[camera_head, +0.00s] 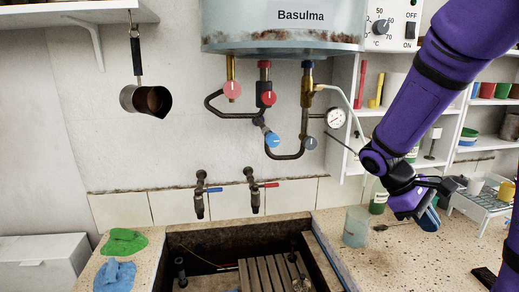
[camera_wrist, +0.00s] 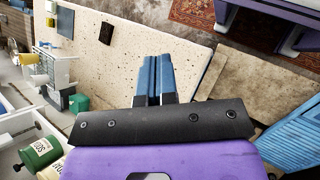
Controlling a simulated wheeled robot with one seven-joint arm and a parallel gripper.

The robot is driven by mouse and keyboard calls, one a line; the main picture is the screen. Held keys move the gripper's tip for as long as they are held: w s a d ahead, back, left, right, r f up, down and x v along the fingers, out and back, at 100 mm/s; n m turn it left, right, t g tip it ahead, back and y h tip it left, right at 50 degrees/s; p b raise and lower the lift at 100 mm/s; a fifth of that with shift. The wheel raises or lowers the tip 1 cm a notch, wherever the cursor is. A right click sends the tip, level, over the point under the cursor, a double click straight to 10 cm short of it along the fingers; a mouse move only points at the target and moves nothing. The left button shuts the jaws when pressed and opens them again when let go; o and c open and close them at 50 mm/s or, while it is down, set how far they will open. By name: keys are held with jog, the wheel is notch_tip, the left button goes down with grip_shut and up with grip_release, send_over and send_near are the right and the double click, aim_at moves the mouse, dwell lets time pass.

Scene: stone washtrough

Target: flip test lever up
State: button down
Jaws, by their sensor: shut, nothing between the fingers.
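The water heater (camera_head: 283,25) marked Basulma hangs on the wall in the head view, with pipes and valves below it. Red knobs (camera_head: 232,90), a blue knob (camera_head: 272,140) and a grey-blue knob (camera_head: 310,143) sit on these pipes. A thin pale tube (camera_head: 338,88) leaves the right brass fitting. I cannot tell for sure which part is the test lever. My gripper (camera_head: 430,219) is right of and below the pipes, over the right counter, apart from them. Its blue fingers are shut and empty, pressed together in the wrist view (camera_wrist: 157,62).
A round gauge (camera_head: 335,118) sits right of the pipes. Two taps (camera_head: 200,195) are over the stone trough (camera_head: 190,238). A glass (camera_head: 356,226) and a green bottle (camera_head: 378,198) stand left of my gripper. A dish rack (camera_head: 480,203) stands at right.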

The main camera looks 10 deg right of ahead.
jog(key=s+a+r+m+t+y, duration=0.2)
jog(key=s+a+r+t+y, duration=0.1)
jog(key=a+r, duration=0.4)
jog(key=s+a+r+m+t+y, duration=0.2)
jog(key=s+a+r+t+y, duration=0.1)
jog(key=s+a+r+t, duration=0.2)
jog(key=shift+s+a+r+t, duration=0.35)
jog(key=shift+a+r+t, duration=0.8)
jog(key=shift+t, duration=0.45)
jog(key=shift+s, duration=0.2)
